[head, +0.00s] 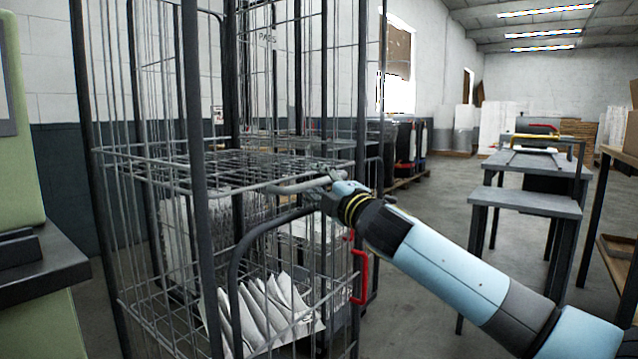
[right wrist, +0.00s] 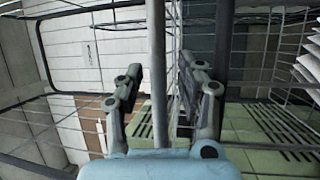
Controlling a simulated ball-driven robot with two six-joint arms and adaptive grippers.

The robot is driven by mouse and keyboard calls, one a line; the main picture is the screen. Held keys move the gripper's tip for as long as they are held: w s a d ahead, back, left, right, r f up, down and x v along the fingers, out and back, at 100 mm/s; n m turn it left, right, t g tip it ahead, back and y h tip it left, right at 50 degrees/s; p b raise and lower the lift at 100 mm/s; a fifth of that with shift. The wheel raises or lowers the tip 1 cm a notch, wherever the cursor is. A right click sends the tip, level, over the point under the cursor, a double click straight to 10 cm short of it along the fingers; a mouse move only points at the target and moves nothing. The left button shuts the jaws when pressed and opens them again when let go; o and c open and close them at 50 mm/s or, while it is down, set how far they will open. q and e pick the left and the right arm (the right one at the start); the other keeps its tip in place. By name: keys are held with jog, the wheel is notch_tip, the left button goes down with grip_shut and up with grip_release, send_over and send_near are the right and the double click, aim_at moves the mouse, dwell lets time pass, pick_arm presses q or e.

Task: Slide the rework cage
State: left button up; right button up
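A tall wire roll cage (head: 198,215) stands close in front of me in the head view, with pleated white filters in its lower part. No label on it is readable, so I cannot tell for sure that it is the rework cage. A light grey handle bar (head: 292,187) juts along its near side. My right gripper (head: 328,187) is at the bar's right end. In the right wrist view, the bar (right wrist: 157,60) runs between the two fingers of my right gripper (right wrist: 160,92), with gaps showing on both sides; the fingers look open around it. My left gripper is out of view.
A red handle (head: 361,272) hangs on the cage's right side. A green machine with a dark ledge (head: 40,265) is close on the left. Grey tables (head: 525,201) stand right; open floor (head: 415,215) lies between.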

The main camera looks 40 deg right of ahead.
jog(key=s+a+f, duration=0.1)
jog(key=s+f, duration=0.1)
jog(key=s, duration=0.9)
jog(key=shift+s, duration=0.4)
jog(key=shift+a, duration=0.1)
